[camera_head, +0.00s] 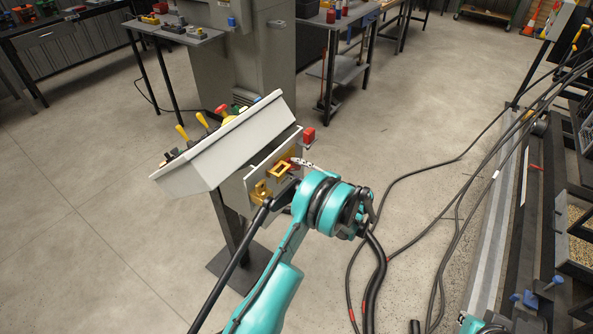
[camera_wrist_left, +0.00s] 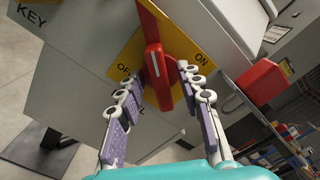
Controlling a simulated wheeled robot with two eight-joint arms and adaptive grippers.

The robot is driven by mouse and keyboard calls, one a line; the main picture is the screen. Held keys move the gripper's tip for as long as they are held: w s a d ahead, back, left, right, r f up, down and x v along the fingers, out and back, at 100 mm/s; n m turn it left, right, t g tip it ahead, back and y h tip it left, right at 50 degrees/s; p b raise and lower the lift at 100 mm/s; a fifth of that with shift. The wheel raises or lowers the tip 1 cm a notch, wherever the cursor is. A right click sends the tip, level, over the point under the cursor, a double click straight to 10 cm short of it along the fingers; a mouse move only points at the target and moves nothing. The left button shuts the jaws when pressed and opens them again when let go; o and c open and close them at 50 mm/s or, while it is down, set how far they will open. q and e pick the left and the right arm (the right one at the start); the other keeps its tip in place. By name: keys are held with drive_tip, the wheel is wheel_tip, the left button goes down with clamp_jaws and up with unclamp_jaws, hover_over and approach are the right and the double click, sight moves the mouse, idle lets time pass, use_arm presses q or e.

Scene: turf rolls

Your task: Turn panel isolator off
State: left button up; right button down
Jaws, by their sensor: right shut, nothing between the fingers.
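The panel isolator's red handle (camera_wrist_left: 158,75) stands out from a yellow plate (camera_wrist_left: 128,55) with ON lettering at the right and partly covered OFF lettering at the left. In the left wrist view, my left gripper (camera_wrist_left: 160,72) is open. Its two fingers straddle the handle, with a small gap on each side. In the head view, my left wrist hides most of the isolator. My right gripper (camera_head: 500,327) is only partly in view at the bottom edge, far from the panel, and is shut and empty.
The sloped console (camera_head: 225,145) carries yellow levers and coloured buttons on top. Dark cables (camera_head: 440,165) run across the floor at right. Open floor lies at left.

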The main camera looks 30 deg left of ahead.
use_arm(q)
clamp_jaws()
drive_tip(key=shift+n, duration=0.4)
drive_tip(key=n, duration=0.2)
drive_tip(key=shift+n, duration=0.4)
drive_tip(key=shift+f+n, duration=0.15)
drive_tip(key=shift+n, duration=1.75)
unclamp_jaws()
